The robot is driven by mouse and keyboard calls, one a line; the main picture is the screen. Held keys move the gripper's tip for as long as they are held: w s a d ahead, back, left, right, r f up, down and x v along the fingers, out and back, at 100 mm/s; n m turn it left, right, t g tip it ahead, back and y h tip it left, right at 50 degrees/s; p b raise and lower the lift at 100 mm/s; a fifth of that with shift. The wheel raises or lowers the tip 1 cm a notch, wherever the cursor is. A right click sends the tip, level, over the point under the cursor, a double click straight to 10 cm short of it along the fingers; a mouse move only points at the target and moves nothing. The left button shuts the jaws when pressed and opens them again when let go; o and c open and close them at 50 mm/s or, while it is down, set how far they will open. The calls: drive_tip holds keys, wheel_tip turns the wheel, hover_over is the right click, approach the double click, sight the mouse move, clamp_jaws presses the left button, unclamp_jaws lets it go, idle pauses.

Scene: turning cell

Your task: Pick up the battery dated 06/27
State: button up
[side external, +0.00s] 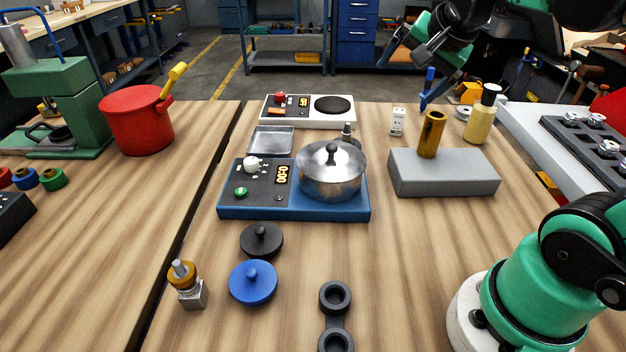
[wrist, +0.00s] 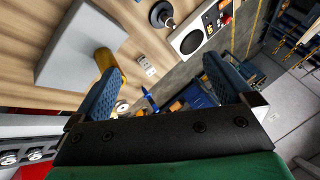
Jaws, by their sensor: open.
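A small white upright block with dark printing (side external: 397,122) stands near the table's back edge, left of and behind the brass cylinder. It may be the battery, but I cannot read a date on it. In the wrist view it is a small pale piece (wrist: 147,66), seen between and beyond my fingers. My gripper (side external: 404,87) is open and empty at the upper right of the side view, above and apart from the white block. In the wrist view its two blue pads (wrist: 158,66) are wide apart.
The brass cylinder (side external: 432,135) stands on a grey block (side external: 444,174), close to the white block. A yellow bottle (side external: 481,120) is to the right. A steel pot (side external: 331,172) sits on a blue hotplate (side external: 240,211); a white hotplate (side external: 308,108) is at the back left.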

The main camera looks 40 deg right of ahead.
drive_tip(key=a+f+n, duration=0.2)
drive_tip(key=a+n, duration=0.1)
drive_tip(key=n, duration=0.1)
drive_tip(key=a+f+n+y, duration=0.1)
drive_tip(key=a+f+n, duration=0.2)
drive_tip(key=n, duration=0.1)
drive_tip(key=s+a+f+n+y, duration=0.1)
drive_tip(key=a+f+n, duration=0.1)
drive_tip(key=a+n, duration=0.2)
drive_tip(key=shift+f+n+t, duration=0.25)
drive_tip(key=shift+n+t, duration=0.05)
drive_tip(key=shift+n, duration=0.3)
drive_tip(key=shift+c, duration=0.5)
drive_tip(key=shift+a+f+n+y, duration=0.3)
drive_tip(key=shift+a+n, duration=0.05)
drive_tip(key=shift+n, duration=0.25)
drive_tip(key=shift+c, duration=1.3)
drive_tip(key=shift+r, duration=0.15)
